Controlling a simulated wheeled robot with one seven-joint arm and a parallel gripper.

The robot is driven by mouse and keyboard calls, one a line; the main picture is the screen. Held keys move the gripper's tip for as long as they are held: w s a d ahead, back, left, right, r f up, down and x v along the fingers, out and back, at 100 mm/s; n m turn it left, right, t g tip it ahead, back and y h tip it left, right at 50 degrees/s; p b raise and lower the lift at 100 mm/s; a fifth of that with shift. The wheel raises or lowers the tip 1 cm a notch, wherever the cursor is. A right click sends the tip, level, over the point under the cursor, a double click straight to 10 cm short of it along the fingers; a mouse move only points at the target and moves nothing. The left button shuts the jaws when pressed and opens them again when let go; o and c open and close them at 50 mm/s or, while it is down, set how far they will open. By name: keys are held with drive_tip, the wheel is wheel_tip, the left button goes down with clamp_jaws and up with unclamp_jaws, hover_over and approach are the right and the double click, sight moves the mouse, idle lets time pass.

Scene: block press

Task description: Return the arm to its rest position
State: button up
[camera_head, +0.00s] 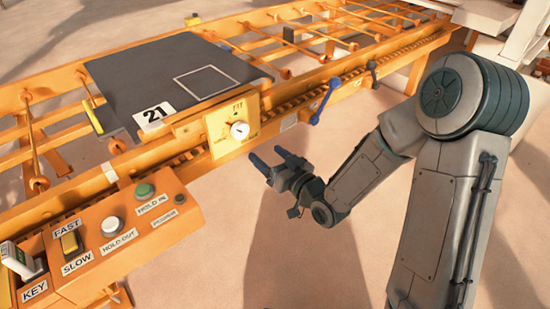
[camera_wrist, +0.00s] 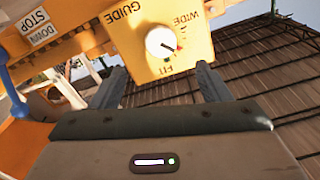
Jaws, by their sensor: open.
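My gripper (camera_head: 275,165) is open and empty in the head view. It is in the air just in front of the orange machine's near rail, below and right of a yellow dial plate (camera_head: 233,127). In the wrist view my gripper (camera_wrist: 158,82) has its two fingers apart, with the dial plate (camera_wrist: 152,22) beyond them. The plate carries a white knob (camera_wrist: 162,42) with the words GUIDE, WIDE and FIT around it. The knob's mark points towards the lower right there. My arm reaches in from the right, bent at the elbow.
The orange frame carries a dark board (camera_head: 165,85) labelled 21 and a blue lever (camera_head: 325,102). A control box (camera_head: 125,250) with buttons and switches stands at the lower left. The floor (camera_head: 310,265) below my gripper is clear.

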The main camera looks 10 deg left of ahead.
drive_tip(key=shift+v, duration=1.15)
drive_tip(key=d+r+m+g+h+p, duration=0.2)
drive_tip(key=d+r+g+h+p, duration=0.1)
drive_tip(key=d+r+h+p, duration=1.1)
drive_tip(key=s+d+r+m+g+p, duration=0.2)
drive_tip(key=s+d+r+g+p, duration=0.1)
drive_tip(key=s+r+p, duration=0.3)
drive_tip(key=s+d+r+m+g+p, duration=0.2)
drive_tip(key=s+d+r+p, duration=0.4)
drive_tip(key=s+r, duration=0.5)
wheel_tip(320, 180, up, 2)
drive_tip(key=shift+s+d+r+m+g+p, duration=0.15)
drive_tip(key=shift+s+d+m+g+p, duration=0.25)
drive_tip(key=shift+g, duration=0.1)
